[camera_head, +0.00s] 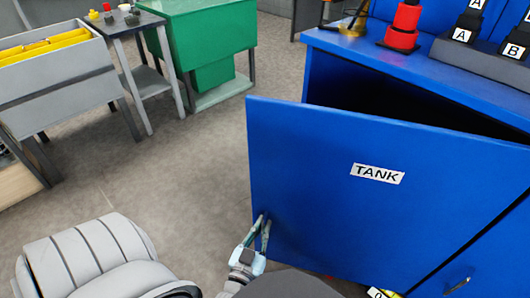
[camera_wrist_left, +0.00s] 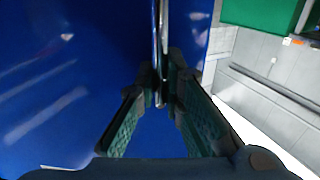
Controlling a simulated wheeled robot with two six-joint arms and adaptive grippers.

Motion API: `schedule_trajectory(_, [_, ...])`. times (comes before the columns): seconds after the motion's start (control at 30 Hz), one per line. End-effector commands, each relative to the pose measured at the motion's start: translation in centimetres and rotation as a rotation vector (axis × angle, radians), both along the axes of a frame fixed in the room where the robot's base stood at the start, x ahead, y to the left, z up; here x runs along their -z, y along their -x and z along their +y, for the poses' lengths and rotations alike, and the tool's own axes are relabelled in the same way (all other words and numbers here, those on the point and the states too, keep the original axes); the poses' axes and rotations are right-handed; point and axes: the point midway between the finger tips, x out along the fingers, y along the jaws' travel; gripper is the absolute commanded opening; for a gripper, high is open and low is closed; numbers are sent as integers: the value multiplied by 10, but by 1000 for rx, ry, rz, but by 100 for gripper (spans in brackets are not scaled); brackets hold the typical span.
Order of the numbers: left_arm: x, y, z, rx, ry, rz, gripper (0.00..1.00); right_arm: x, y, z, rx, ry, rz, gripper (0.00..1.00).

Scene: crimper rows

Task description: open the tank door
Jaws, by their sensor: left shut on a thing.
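The blue tank door (camera_head: 320,160) bears a white TANK label (camera_head: 377,174) and stands partly open, with a dark gap behind its top edge. My left gripper (camera_head: 264,232) is at the door's lower left part, near its free edge. In the left wrist view, my left gripper (camera_wrist_left: 158,98) is shut on a thin upright metal handle (camera_wrist_left: 160,40) against the blue door face (camera_wrist_left: 60,90). The handle's lower part is between the fingers. My right gripper does not show.
The blue cabinet (camera_head: 425,68) carries a red stacked object (camera_head: 402,28) and black blocks marked A and B. A green bin (camera_head: 210,40), a small grey table (camera_head: 135,22) and a grey crate (camera_head: 60,85) stand at the left. The floor (camera_head: 190,160) left of the door is clear.

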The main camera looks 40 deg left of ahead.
Motion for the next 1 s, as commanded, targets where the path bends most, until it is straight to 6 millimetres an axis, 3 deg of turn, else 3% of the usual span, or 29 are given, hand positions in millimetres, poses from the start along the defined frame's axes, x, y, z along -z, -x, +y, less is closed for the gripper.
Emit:
schedule_trajectory(0.3, [0, 0, 0, 1, -4, 1, 0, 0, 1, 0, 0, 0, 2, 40])
schedule_trajectory(0.33, [0, 0, 0, 1, -5, 2, 14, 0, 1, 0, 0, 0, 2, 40])
schedule_trajectory(0.43, [0, 0, 0, 1, -4, 1, 30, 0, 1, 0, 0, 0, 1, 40])
schedule_trajectory(0.77, [-2, 0, 0, -1, -3, 1, 30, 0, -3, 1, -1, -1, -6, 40])
schedule_trajectory(0.87, [-13, 1, 1, -2, -1, -1, 30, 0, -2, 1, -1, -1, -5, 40])
schedule_trajectory(1.0, [-48, 1, 0, -1, 0, -3, 30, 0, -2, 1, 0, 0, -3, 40])
